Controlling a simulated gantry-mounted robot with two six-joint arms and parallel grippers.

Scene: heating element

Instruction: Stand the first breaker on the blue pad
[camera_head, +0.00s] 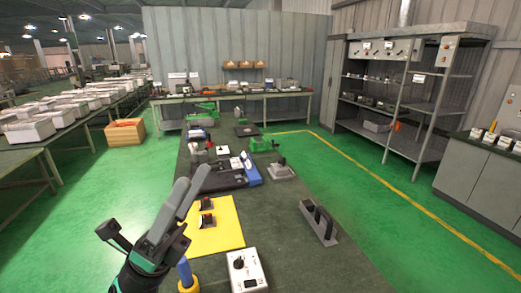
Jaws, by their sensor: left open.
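My left gripper (193,178) reaches up from the bottom left, its two grey fingers apart, and nothing shows between them. It hangs over the left side of a yellow mat (228,236) and covers part of it. Two small dark blocks with orange parts, which look like breakers, sit on the mat: one at the back (207,203) and one nearer (207,220). Both are just right of the fingers. A blue piece (251,172) shows beyond the mat, at the right of a dark tray; I cannot tell whether it is the pad. My right gripper is out of view.
A white box with a black knob (245,268) and a blue-topped yellow post (186,274) stand at the near edge. A grey fixture with dark handles (319,222) stands at the right. Green clamps (262,145) are farther back. The bench between mat and fixture is clear.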

